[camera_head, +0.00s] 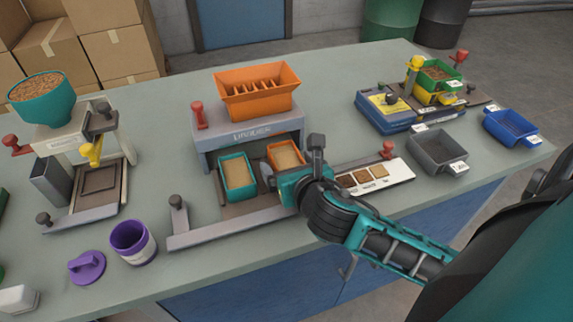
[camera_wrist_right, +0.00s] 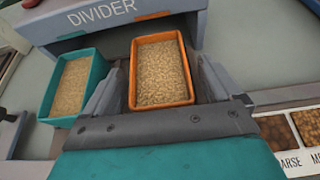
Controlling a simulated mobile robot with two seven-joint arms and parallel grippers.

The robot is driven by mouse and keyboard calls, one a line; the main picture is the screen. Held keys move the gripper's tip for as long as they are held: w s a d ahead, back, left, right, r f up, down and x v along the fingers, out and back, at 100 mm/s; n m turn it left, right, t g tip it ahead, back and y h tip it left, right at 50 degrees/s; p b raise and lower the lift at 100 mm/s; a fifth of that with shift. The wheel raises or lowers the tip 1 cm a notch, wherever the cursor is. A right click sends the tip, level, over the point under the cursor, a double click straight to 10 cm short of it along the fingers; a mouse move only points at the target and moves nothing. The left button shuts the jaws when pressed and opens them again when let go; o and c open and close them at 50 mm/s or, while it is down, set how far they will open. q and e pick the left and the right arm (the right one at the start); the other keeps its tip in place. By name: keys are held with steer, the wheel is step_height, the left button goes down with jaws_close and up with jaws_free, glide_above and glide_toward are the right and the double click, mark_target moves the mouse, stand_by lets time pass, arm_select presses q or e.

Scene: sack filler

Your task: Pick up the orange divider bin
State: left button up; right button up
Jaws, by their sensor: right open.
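The orange divider bin (camera_head: 286,156), full of pale grain, sits at the front right of the grey divider (camera_head: 249,133). In the right wrist view the orange bin (camera_wrist_right: 162,72) stands upright between the two fingers of my right gripper (camera_wrist_right: 160,88). The fingers are open, one on each side of the bin's near part; I cannot tell whether either touches it. In the head view my right gripper (camera_head: 289,185) is at the bin's near end and hides part of it. My left gripper is not in view.
A teal bin (camera_head: 238,177) of grain stands close on the left, also in the wrist view (camera_wrist_right: 73,85). A white sample strip (camera_head: 374,180) lies on the right. The orange hopper (camera_head: 257,95) rises above the divider. A purple cup (camera_head: 132,243) stands front left.

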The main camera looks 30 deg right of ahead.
steer(key=shift+c, duration=0.3)
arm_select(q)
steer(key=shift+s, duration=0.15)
arm_select(e)
steer(key=c, duration=1)
steer(key=shift+r, duration=0.15)
